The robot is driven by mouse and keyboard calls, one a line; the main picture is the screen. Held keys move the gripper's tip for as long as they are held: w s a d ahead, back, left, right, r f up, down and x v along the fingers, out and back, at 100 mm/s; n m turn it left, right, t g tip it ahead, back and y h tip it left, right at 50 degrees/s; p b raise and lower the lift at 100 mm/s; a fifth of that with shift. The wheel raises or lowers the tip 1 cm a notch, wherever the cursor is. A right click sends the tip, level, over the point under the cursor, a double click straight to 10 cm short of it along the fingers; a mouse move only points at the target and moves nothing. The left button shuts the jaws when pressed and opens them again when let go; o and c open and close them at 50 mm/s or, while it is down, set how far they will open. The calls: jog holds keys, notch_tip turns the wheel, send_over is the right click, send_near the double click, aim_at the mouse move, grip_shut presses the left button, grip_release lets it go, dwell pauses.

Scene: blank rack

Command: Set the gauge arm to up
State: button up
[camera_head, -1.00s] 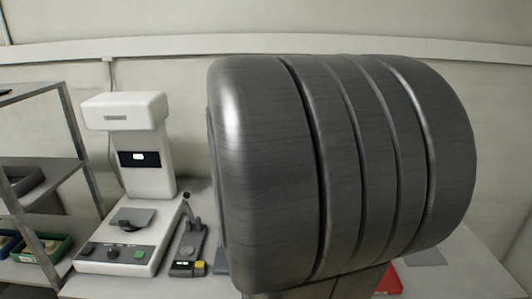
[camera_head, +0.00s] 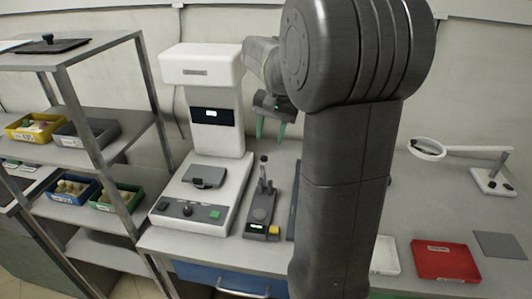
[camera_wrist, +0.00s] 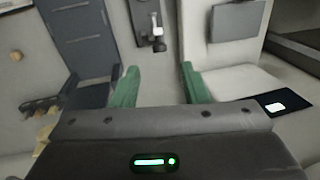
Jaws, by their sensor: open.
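The gauge (camera_head: 260,212) is a narrow dark grey unit on the bench, with a lit green display and a yellow button at its front. Its arm (camera_head: 264,178) is a thin lever with a dark knob, rising from the base and looking near upright in the head view; its exact setting is hard to tell. My gripper (camera_head: 270,132) is open and empty, with green fingers, above and behind the gauge. In the wrist view the open fingers (camera_wrist: 160,82) frame empty space, and the gauge (camera_wrist: 142,20) shows at the top, beyond the fingertips.
A white machine (camera_head: 215,130) with a tall column stands just left of the gauge. My arm hides part of the bench on the right. A red tray (camera_head: 445,262) and a ring magnifier (camera_head: 428,149) are further right. Shelves with bins (camera_head: 70,190) stand at the left.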

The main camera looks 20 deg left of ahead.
jog(key=f, duration=0.4)
jog(key=a+f, duration=0.1)
jog(key=f, duration=0.2)
jog(key=shift+s+a, duration=0.1)
jog(key=shift+s, duration=0.05)
jog(key=shift+r, duration=0.1)
grip_shut()
